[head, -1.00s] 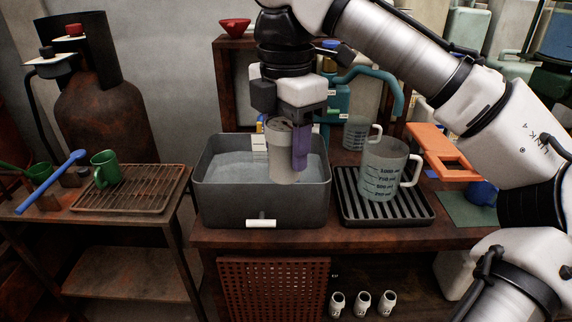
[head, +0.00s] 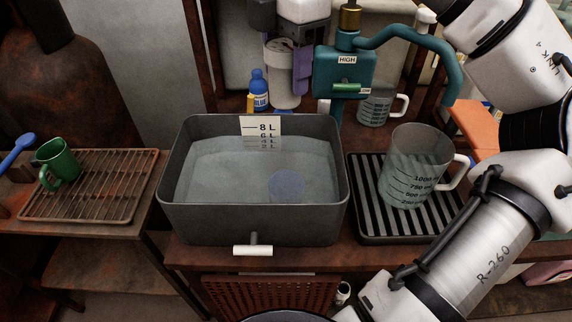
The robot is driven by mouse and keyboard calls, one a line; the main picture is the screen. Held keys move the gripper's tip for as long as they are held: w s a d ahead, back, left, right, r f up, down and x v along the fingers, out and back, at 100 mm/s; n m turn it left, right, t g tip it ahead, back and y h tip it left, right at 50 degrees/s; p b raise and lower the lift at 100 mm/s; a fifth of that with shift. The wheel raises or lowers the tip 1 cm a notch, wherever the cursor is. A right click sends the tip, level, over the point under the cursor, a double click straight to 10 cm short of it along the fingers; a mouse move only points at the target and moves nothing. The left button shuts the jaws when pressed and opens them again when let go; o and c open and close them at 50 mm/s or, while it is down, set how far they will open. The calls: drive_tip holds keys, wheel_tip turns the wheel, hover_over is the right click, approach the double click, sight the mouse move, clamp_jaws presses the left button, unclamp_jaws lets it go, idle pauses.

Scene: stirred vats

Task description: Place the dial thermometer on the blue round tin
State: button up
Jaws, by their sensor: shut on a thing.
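My gripper (head: 288,62) is at the top centre, beyond the back edge of the vat in the picture. Its upper part is cut off by the frame. One purple finger shows beside a pale upright cylinder (head: 282,85), and the gripper is shut on that cylinder. Dark marks show at its top; I cannot tell whether it is the dial thermometer, and no dial face is readable. A blue round shape (head: 287,186), perhaps the blue round tin, shows in the water of the grey vat (head: 255,225), right of its middle. Its height is unclear.
A clear measuring jug (head: 412,170) stands on a ribbed black tray (head: 365,225) right of the vat. A green mug (head: 55,165) sits on a wire rack (head: 120,190) at left. My arm covers the right side.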

wheel_tip(320, 180, down, 20)
drive_tip(key=b, duration=0.3)
drive_tip(key=shift+s+r, duration=0.1)
drive_tip(key=shift+r, duration=0.1)
drive_tip(key=o, duration=0.6)
drive_tip(key=shift+f, duration=0.2)
drive_tip(key=o, duration=0.4)
drive_tip(key=shift+o, duration=0.2)
drive_tip(key=shift+r, duration=0.15)
wheel_tip(320, 180, up, 12)
drive_tip(key=p, duration=0.1)
drive_tip(key=shift+r, duration=0.1)
